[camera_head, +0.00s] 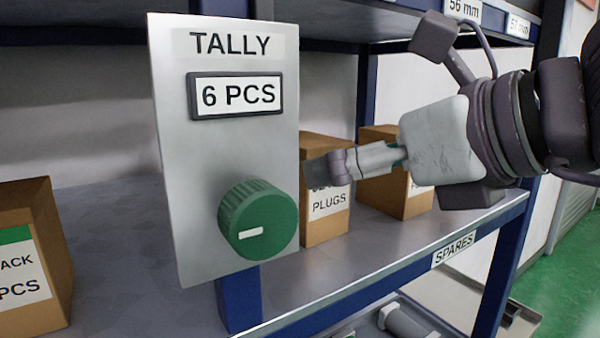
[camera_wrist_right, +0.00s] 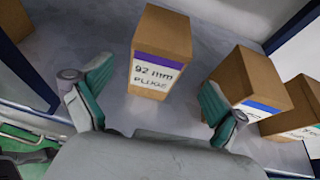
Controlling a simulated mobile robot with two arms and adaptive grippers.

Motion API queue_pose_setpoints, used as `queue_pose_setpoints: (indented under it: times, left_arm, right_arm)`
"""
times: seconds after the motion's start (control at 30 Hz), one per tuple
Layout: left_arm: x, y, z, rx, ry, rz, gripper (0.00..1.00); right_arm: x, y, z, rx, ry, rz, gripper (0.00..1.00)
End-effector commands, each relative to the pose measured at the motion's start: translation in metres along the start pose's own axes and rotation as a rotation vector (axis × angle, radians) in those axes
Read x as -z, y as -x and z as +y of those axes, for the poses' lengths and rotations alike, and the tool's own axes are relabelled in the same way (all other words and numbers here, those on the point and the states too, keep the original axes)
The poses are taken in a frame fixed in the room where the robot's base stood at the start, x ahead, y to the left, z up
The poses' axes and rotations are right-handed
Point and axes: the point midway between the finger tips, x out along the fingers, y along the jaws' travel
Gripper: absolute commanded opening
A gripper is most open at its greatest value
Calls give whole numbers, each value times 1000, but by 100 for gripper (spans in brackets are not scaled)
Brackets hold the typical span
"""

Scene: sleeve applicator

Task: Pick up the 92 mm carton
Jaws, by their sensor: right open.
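The 92 mm carton (camera_wrist_right: 160,40) is a brown box with a purple stripe and a white label reading "92 mm PLUGS". It stands upright on the shelf in the right wrist view. In the head view the same PLUGS carton (camera_head: 322,232) is partly hidden by the tally panel and my gripper. My right gripper (camera_wrist_right: 155,82) is open with green-padded fingers, the carton beyond and between them; I see no contact. In the head view my right gripper (camera_head: 330,165) reaches in from the right in front of the carton's upper part. My left gripper is not in view.
A tally panel (camera_head: 180,200) with a green knob (camera_head: 258,220) reads "6 PCS" and stands close on the left. A blue-striped carton (camera_wrist_right: 250,75) stands right of the 92 mm one, another (camera_wrist_right: 296,112) beyond. A brown box (camera_head: 35,250) sits far left. Blue posts (camera_head: 366,95) bound the shelf.

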Motion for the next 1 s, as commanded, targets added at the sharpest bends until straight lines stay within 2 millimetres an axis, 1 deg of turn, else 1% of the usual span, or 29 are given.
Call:
queue_pose_setpoints:
  times: [0.03, 0.1, 0.2, 0.27, 0.37, 0.53, 0.63, 0.77, 0.97, 1.0]
  left_arm:
    - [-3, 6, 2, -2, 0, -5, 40]
    - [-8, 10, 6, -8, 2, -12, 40]
    - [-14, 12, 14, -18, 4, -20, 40]
    - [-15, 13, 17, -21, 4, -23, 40]
    - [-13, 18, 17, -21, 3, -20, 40]
    - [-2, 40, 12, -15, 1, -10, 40]
    - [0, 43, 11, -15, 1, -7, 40]
    - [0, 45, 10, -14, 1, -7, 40]
    - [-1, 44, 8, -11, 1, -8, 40]
    - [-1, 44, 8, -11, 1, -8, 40]
  right_arm:
    - [-1, -10, 1, -3, 1, 5, 97]
    - [-2, -21, 0, -3, 1, 4, 97]
    - [-1, -32, 1, -4, 1, 3, 97]
    - [0, -35, 1, -3, 2, 2, 97]
    - [-2, -41, 2, -4, 1, 4, 97]
    - [-5, -65, 4, -6, 1, 6, 97]
    - [-3, -80, 4, -6, 0, 5, 97]
    - [-1, -88, 3, -5, 2, 2, 97]
    - [0, -89, 3, -5, 2, 1, 97]
    - [0, -88, 3, -5, 2, 1, 90]
